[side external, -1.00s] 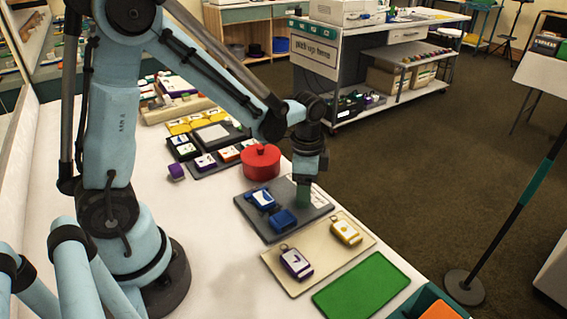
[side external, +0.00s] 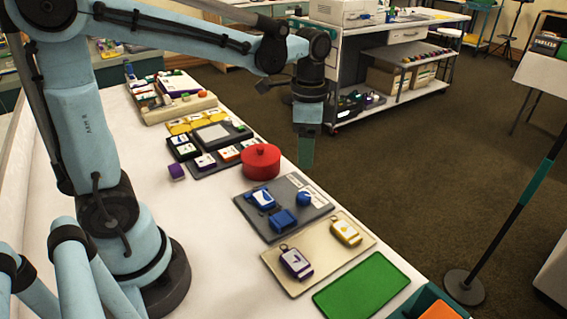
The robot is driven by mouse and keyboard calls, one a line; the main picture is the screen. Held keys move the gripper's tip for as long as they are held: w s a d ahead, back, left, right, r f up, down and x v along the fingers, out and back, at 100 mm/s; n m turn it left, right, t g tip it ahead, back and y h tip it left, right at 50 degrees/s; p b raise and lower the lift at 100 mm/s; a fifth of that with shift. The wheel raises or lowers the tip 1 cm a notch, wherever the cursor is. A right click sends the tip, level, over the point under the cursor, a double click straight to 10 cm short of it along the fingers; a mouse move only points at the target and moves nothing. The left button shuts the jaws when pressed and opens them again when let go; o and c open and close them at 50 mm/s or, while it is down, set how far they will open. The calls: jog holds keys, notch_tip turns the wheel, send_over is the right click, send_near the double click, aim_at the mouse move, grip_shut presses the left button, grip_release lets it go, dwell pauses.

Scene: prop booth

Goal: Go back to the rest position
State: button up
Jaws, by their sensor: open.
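My gripper (side external: 306,152) hangs pointing down in the air at the end of my raised arm. In the picture it is above and behind the grey tray (side external: 270,232), apart from everything on the table. Nothing shows held between its fingers. The grey tray holds a blue tag-like piece (side external: 262,198), a blue block-like piece (side external: 283,220) and a small round blue piece (side external: 304,198). The gap between the fingers is hard to make out from this side.
A red lidded pot (side external: 261,162) stands behind the grey tray. A beige tray (side external: 296,288) with a purple tag (side external: 296,263) and a yellow tag (side external: 346,232) lies in front, beside a green mat (side external: 362,285). A purple block (side external: 176,171) sits on bare white table (side external: 205,235).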

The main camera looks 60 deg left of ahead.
jog(key=s+n+t, duration=0.6)
jog(key=n+t, duration=0.1)
jog(key=n, duration=0.1)
jog(key=shift+s+d+r, duration=0.15)
jog(key=shift+s+d, duration=0.05)
jog(key=shift+s, duration=0.2)
